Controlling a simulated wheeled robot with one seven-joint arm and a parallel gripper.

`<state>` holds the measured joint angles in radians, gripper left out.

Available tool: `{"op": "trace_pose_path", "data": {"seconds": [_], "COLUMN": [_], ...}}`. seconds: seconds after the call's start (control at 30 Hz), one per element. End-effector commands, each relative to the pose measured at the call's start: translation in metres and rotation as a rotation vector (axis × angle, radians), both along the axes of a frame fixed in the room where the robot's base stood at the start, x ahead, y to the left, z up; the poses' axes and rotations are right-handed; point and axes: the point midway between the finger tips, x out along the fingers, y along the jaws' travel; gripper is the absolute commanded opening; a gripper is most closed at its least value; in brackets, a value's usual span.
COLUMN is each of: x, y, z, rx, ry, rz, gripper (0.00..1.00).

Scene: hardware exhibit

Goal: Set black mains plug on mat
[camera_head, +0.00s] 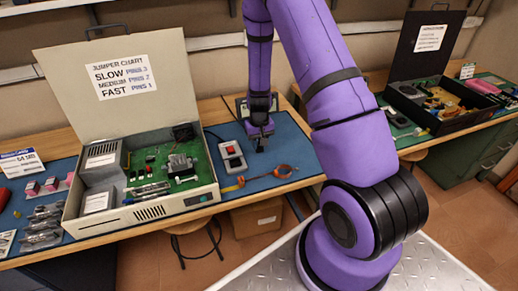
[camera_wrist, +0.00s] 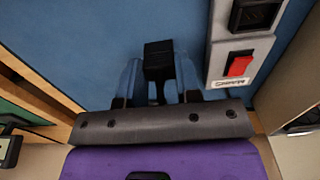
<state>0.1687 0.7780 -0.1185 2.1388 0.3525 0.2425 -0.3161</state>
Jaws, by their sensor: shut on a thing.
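The black mains plug (camera_wrist: 158,55) is held between the two fingers of my gripper (camera_wrist: 158,72) in the wrist view. In the head view my gripper (camera_head: 260,138) points down over the blue mat (camera_head: 290,152), to the right of a grey box with a red switch (camera_head: 233,158). The plug is small and dark there. The blue mat (camera_wrist: 90,40) also fills much of the wrist view, behind the plug. Whether the plug touches the mat cannot be told.
The grey switch box (camera_wrist: 218,62) is close beside the plug in the wrist view. An open computer case (camera_head: 150,212) stands at left. A black case (camera_head: 430,105) stands on the right bench.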

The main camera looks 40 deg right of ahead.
Motion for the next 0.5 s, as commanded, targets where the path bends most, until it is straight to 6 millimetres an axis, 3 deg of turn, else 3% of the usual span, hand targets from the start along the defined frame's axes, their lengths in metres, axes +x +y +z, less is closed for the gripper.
{"op": "trace_pose_path", "data": {"seconds": [0.3, 0.5], "x": [0.003, 0.003], "y": [-0.001, -0.001], "z": [-0.035, -0.035], "rx": [0.002, 0.0], "ry": [0.002, 0.0], "rz": [0.0, 0.0], "gripper": [0.18, 0.18]}}
